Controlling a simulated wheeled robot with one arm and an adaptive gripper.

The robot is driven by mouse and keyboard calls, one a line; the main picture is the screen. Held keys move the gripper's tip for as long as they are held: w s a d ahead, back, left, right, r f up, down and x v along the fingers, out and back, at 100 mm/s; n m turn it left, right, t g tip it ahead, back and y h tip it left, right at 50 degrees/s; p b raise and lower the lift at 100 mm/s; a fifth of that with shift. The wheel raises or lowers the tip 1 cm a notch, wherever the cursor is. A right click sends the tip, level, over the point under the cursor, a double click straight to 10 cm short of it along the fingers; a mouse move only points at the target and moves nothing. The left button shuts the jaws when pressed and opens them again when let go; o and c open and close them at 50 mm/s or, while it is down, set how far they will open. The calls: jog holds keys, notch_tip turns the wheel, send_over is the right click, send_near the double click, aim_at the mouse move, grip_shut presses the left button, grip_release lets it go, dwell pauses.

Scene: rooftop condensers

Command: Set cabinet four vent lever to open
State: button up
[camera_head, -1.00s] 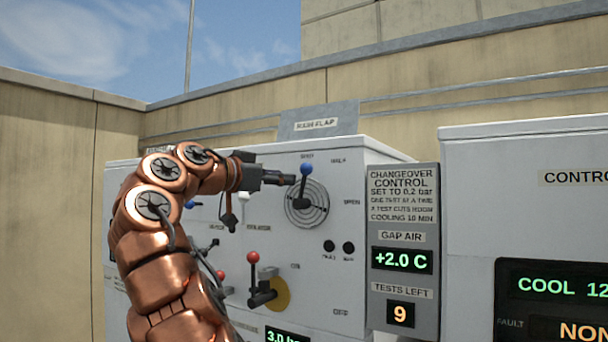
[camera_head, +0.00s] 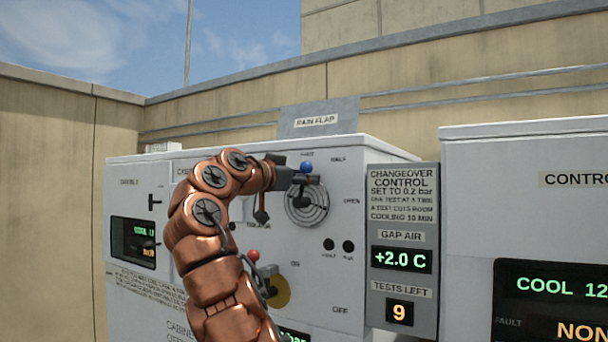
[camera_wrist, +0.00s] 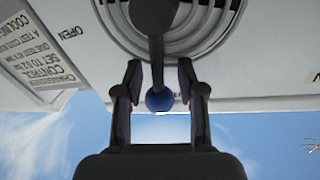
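The vent lever with a blue ball knob (camera_head: 306,167) stands upright over a round louvred vent (camera_head: 306,204) on the white cabinet (camera_head: 385,152). The word OPEN is printed to the right of the vent. My gripper (camera_head: 300,178) is at the knob, coming from the left. In the wrist view the blue knob (camera_wrist: 159,100) and the dark lever arm (camera_wrist: 156,50) lie between the two fingers of my gripper (camera_wrist: 159,90). The fingers are apart, with a small gap on each side of the knob. My gripper partly hides the lever in the head view.
A red-knobbed lever (camera_head: 253,256) sits lower on the same cabinet, partly behind my arm. A grey changeover control panel (camera_head: 402,260) is on the right, reading +2.0 C and 9 tests left. Another cabinet (camera_head: 520,215) stands further right.

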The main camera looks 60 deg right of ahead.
grip_shut()
